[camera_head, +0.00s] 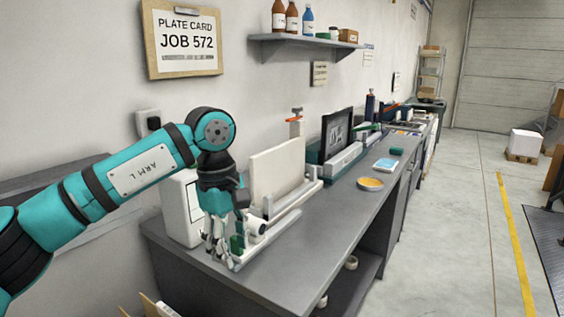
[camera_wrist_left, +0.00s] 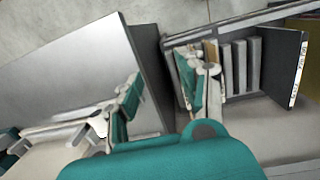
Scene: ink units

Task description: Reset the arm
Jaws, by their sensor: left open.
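My left arm (camera_head: 130,174), teal and black and marked "ARM L", reaches in from the left and bends down at the wrist. My left gripper (camera_head: 222,245) points down over the near left end of the grey bench (camera_head: 290,262), in front of a white box-like unit. Its fingers are apart; I see nothing held between them. In the left wrist view the gripper (camera_wrist_left: 160,98) is open, with the bench's edge and a rack below it. My right gripper is in neither view.
A white panel in a stand (camera_head: 277,170) is close beside the gripper. Behind it are a dark framed screen (camera_head: 337,133), a yellow-topped round dish (camera_head: 370,184) and a blue-and-white pad (camera_head: 386,165). A shelf with bottles (camera_head: 300,42) hangs above.

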